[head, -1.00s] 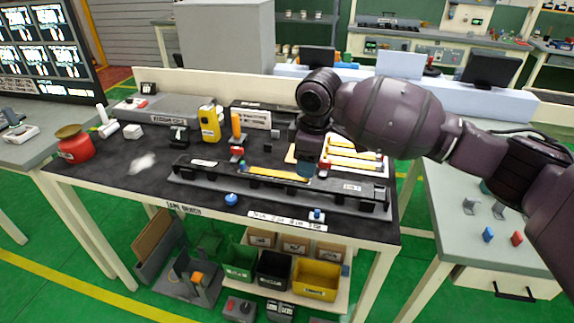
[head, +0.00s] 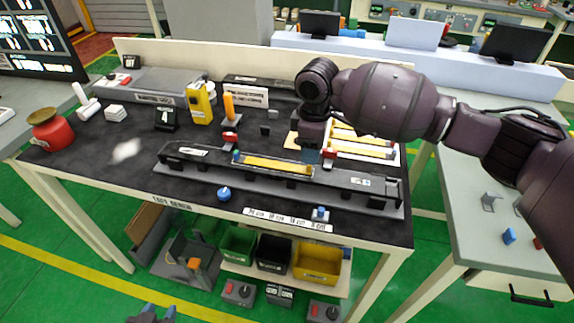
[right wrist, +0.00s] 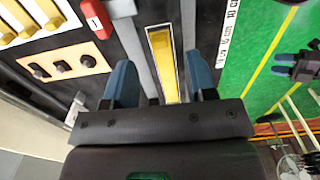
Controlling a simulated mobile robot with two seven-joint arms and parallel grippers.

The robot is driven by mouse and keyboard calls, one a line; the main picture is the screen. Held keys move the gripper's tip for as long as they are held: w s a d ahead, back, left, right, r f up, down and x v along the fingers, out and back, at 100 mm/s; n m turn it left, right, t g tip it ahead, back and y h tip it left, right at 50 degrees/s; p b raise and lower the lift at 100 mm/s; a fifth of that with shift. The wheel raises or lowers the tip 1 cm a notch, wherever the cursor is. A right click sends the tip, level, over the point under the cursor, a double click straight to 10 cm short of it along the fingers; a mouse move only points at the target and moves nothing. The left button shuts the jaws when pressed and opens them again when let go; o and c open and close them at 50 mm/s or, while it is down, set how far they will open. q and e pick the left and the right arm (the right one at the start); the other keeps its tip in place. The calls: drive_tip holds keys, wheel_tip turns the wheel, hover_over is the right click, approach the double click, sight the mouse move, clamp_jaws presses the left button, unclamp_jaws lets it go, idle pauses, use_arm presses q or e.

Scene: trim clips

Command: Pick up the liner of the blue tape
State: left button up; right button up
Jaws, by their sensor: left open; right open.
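A dark trim bar (head: 215,166) lies along the front of the bench, with a yellow strip (head: 277,166) set in its middle. A small blue piece (head: 236,156) shows at the strip's left end. I cannot make out a separate blue tape or its liner. My right gripper (head: 307,156) is open above the strip's right end. In the right wrist view its blue fingers (right wrist: 163,85) are apart, on either side of the yellow strip (right wrist: 162,62), with nothing between them gripped. My left gripper (head: 150,312) is open and empty at the bottom edge, low in front of the bench.
Yellow strips lie on a pale holder (head: 365,145) behind the bar. A red clip (head: 230,138), an orange cylinder (head: 229,106), a yellow device (head: 199,103) and a red pot (head: 52,130) stand on the bench. Bins (head: 322,262) are below.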

drive_tip(key=shift+w+f, duration=0.1)
drive_tip(key=shift+f, duration=2.55)
drive_tip(key=c, duration=0.9)
